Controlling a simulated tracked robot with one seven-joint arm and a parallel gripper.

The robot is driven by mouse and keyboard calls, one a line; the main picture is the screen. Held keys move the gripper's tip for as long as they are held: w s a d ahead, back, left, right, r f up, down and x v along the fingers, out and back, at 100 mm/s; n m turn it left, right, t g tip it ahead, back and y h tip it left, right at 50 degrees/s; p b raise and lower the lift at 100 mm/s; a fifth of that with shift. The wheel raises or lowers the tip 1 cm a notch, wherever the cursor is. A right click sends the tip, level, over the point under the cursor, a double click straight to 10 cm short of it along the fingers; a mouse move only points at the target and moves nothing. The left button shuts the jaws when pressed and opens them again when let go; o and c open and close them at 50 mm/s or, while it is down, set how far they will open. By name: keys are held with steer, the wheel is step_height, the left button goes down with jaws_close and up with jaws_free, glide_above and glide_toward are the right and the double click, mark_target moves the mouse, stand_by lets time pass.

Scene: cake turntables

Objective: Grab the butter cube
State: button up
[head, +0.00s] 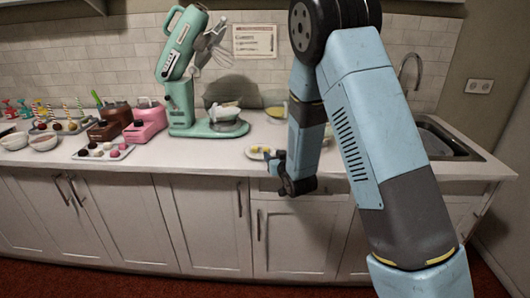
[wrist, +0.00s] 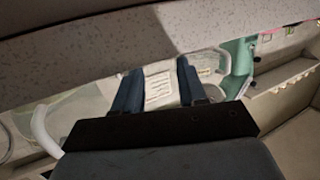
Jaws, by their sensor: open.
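In the head view a small pale plate (head: 249,153) lies near the counter's front edge with small yellowish pieces (head: 258,149) on it. One may be the butter cube, but they are too small to tell apart. My gripper (head: 270,158) is at the counter's front edge, just right of this plate, and partly hides it. In the wrist view my gripper (wrist: 160,88) is open, with its two dark blue fingers apart. A pale patch with lines shows between them; I cannot tell whether it is near or behind. The butter cube is not clearly visible there.
A green stand mixer (head: 180,85) stands behind and left of the plate. A glass bowl (head: 277,114) sits farther back. A sink (head: 448,140) is at the right. Sweets, bowls and a pink machine (head: 146,122) crowd the left. Counter between mixer and plate is mostly clear.

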mark_target(267, 150)
steer(key=shift+x, duration=2.85)
steer(key=shift+a+r, duration=0.15)
steer(key=shift+a, duration=0.05)
jaws_close()
